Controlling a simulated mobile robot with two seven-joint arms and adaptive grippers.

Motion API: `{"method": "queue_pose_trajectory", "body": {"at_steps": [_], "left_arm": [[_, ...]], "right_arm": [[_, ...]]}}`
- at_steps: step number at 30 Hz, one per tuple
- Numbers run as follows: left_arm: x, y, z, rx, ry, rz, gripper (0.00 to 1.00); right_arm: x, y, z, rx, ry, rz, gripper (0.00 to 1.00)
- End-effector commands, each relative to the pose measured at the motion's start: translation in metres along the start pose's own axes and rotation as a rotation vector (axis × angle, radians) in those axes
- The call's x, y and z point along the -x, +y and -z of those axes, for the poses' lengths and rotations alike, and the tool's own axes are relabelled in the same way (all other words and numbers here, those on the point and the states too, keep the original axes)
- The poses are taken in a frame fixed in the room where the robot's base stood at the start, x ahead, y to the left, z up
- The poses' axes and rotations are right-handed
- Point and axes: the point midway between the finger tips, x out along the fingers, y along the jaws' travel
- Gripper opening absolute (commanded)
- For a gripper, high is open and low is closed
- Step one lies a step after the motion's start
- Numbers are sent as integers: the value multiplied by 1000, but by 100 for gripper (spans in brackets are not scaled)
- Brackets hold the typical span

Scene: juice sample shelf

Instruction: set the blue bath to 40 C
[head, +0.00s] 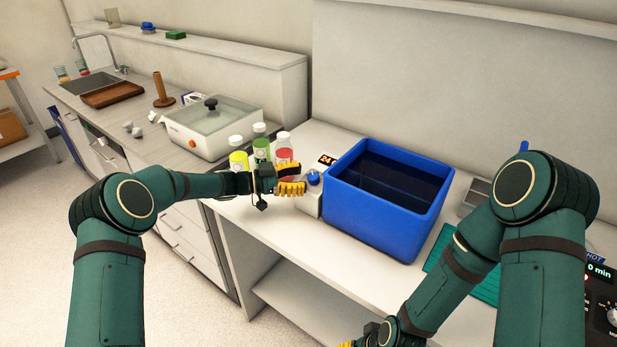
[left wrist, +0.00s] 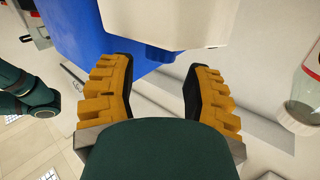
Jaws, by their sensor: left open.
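The blue bath (head: 432,222) is an open rectangular tub with dark liquid inside, standing on the white bench. My left gripper (head: 302,188) is beside the knob. In the left wrist view its yellow fingers (left wrist: 160,88) are apart and empty, with the knob (left wrist: 160,53) just beyond the gap; contact cannot be told. My right gripper (head: 352,343) is mostly cut off at the bottom edge.
Several capped bottles (head: 284,150) stand close behind my left gripper. A white lidded bath (head: 212,125) is farther left. A green mat (head: 485,284) and a dark device (head: 598,290) are at the right. The bench front before the blue bath is clear.

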Motion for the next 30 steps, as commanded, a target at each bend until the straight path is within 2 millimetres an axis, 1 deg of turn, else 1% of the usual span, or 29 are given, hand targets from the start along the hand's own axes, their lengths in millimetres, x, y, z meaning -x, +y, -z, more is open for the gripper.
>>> {"method": "queue_pose_trajectory", "body": {"at_steps": [1,6,9,12,15,18,30], "left_arm": [[12,-1,0,-1,-1,2,50],[47,-1,1,-1,0,2,50],[63,0,0,-1,0,1,50],[75,0,1,-1,1,0,50],[83,0,1,0,1,-1,50],[86,0,0,0,1,-1,50],[86,0,0,0,2,-2,50]], "right_arm": [[0,0,0,0,0,0,47],[0,0,0,0,0,0,47],[0,0,0,0,0,0,47],[0,0,0,0,0,0,47],[0,0,0,0,0,0,47],[0,0,0,0,0,0,47],[0,0,0,0,0,0,47]]}}
